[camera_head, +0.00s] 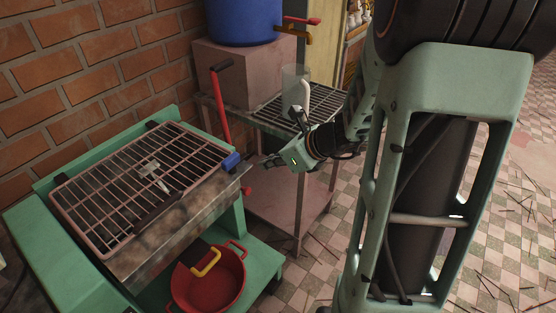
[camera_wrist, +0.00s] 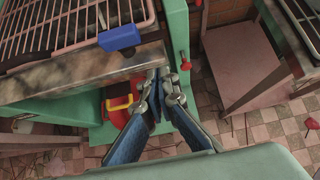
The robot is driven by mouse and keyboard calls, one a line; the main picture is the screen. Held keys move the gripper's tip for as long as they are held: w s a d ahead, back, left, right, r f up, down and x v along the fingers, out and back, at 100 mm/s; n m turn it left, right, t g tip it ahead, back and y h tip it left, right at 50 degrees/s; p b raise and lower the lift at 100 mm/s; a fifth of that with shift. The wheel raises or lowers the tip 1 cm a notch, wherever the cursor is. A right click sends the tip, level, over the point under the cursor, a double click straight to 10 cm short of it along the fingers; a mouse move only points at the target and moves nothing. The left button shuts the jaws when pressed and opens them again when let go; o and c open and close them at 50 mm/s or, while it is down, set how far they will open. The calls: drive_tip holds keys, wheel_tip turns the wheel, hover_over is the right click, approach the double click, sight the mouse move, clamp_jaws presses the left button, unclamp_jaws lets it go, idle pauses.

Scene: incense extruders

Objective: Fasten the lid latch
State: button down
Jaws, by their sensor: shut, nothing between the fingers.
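The lid (camera_head: 185,150) is a pink-framed wire grid lying flat over the green extruder bench, with a small grey metal piece (camera_head: 150,172) on it. A blue block (camera_head: 231,161) sits at the lid's right edge and may be the latch; I cannot tell whether it is fastened. It also shows in the wrist view (camera_wrist: 120,37). My gripper (camera_head: 266,164) is shut and empty, just right of the blue block and apart from it. In the wrist view my gripper's fingertips (camera_wrist: 166,80) are beside the bench's front right corner, below the block.
A red knob (camera_wrist: 184,60) is on the bench's green side, close to my fingertips. A red lever (camera_head: 222,105) stands behind the lid. A red pot (camera_head: 208,283) sits on the lower shelf.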

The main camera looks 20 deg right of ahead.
sight(245, 153)
drive_tip(key=w+a, duration=0.1)
drive_tip(key=w, duration=0.1)
drive_tip(key=w+a, duration=0.2)
drive_tip(key=shift+f, duration=0.4)
drive_tip(key=shift+w+d+n+g+y+p, duration=0.1)
drive_tip(key=shift+w+n+g+y+p, duration=0.45)
drive_tip(key=shift+n+p, duration=0.55)
drive_tip(key=n+p, duration=0.1)
drive_tip(key=w+n+g+y+p, duration=0.1)
drive_tip(key=n+g+p, duration=0.1)
drive_tip(key=shift+w+a+r+y+p, duration=0.2)
drive_tip(key=shift+w+y+p, duration=0.05)
drive_tip(key=shift+p, duration=0.05)
drive_tip(key=n+g+p, duration=0.1)
drive_tip(key=w+a+n+g+y+p, duration=0.1)
drive_tip(key=n, duration=0.1)
drive_tip(key=shift+w+f+g, duration=0.1)
drive_tip(key=shift+w+g, duration=0.1)
drive_tip(key=shift+g, duration=0.05)
drive_tip(key=shift+w+a+n+g+p, duration=0.25)
drive_tip(key=shift+n+g, duration=0.2)
drive_tip(key=shift+n, duration=0.2)
drive_tip(key=shift+w+a+n+g+p, duration=0.15)
drive_tip(key=shift+n+g+p, duration=0.1)
drive_tip(key=shift+n+g, duration=0.3)
drive_tip(key=shift+f, duration=0.1)
drive_tip(key=shift+d, duration=0.15)
